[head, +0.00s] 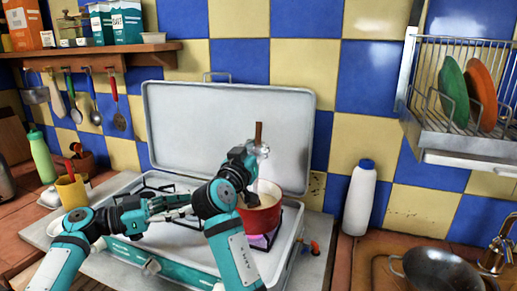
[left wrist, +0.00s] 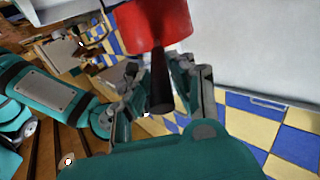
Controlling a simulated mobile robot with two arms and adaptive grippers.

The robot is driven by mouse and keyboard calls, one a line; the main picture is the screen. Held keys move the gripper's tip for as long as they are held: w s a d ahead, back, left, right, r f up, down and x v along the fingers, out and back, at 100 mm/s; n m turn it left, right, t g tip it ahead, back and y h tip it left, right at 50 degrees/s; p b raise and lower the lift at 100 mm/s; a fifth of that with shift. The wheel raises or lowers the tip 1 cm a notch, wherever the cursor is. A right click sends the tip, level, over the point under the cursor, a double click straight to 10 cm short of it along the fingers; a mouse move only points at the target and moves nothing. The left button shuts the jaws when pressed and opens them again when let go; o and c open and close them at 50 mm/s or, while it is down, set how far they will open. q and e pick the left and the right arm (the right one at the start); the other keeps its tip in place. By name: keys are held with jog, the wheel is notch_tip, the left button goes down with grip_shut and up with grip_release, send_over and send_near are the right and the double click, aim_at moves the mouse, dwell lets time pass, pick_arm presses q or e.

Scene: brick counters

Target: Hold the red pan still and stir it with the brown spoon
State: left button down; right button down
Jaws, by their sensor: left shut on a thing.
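The red pan (head: 266,216) sits on the stove at the right, with pale contents inside; it also shows at the top of the left wrist view (left wrist: 152,24). My left gripper (head: 186,201) reaches in from the left of the pan. In the left wrist view its fingers are around the pan's dark handle (left wrist: 160,80), shut on it. The brown spoon (head: 258,133) stands nearly upright above the pan. My right gripper (head: 257,153) is shut on the spoon below its top end.
The stove's raised lid (head: 200,115) stands behind the pan. A white bottle (head: 359,200) stands to the right, beside a wok (head: 437,272). A yellow mug (head: 72,192) and a green bottle (head: 41,155) are at the left. A dish rack (head: 470,125) hangs upper right.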

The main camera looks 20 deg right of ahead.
jog(key=shift+r, duration=0.1)
notch_tip(320, 180, up, 8)
jog(key=w+d, duration=0.1)
dwell(0.7)
jog(key=shift+w, duration=0.1)
dwell(0.4)
jog(key=shift+r, duration=2.4)
pick_arm(q)
jog(key=c, duration=1.1)
grip_release()
jog(key=shift+o, duration=0.2)
